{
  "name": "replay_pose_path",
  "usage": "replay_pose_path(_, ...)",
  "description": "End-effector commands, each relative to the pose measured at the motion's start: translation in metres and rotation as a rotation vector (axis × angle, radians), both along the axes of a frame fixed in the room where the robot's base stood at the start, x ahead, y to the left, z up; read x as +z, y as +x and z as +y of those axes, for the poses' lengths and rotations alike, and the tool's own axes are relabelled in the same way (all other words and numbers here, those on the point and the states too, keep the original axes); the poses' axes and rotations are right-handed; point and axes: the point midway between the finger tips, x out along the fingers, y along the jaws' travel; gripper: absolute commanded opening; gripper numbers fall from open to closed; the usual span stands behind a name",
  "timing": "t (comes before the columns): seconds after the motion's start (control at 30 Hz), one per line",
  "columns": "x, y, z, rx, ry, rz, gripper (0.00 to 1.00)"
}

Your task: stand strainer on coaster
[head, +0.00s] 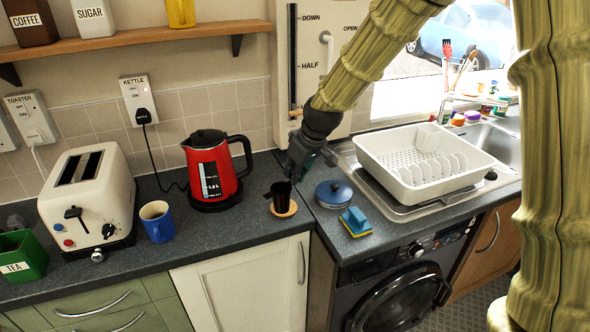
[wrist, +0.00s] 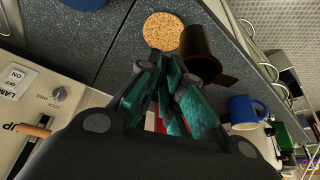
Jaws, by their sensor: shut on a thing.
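The strainer (head: 281,199) is a dark brown, cup-like piece, roughly upright in the head view. It also shows in the wrist view (wrist: 201,57), just past my fingers. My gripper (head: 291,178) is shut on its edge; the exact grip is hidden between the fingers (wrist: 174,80). The round cork coaster (head: 290,211) lies on the dark worktop. In the head view the strainer overlaps it. In the wrist view the coaster (wrist: 162,30) shows largely bare beside the strainer. I cannot tell whether the strainer touches it.
A red kettle (head: 212,170) stands left of the coaster, with a blue mug (head: 156,221) and toaster (head: 84,190) further left. A blue-lidded round pot (head: 333,193), a sponge (head: 355,222) and a white dish rack (head: 385,165) are to the right. The worktop front edge is close.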

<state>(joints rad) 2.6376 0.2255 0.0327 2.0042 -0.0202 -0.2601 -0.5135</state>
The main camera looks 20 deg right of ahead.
Motion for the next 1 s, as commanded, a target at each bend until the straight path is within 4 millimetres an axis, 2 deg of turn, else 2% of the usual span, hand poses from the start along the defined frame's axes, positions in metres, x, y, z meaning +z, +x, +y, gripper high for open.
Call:
replay_pose_path(0.2,-0.002,0.037,-0.015,-0.001,0.000,0.000,0.00)
replay_pose_path(0.4,-0.005,0.055,-0.023,-0.002,0.001,0.000,0.00)
replay_pose_path(0.57,-0.009,0.057,-0.023,-0.001,0.000,0.001,0.00)
replay_pose_path(0.83,-0.034,0.056,-0.023,-0.001,0.000,0.002,0.00)
replay_pose_path(1.0,-0.041,0.057,-0.023,0.000,-0.001,0.000,0.00)
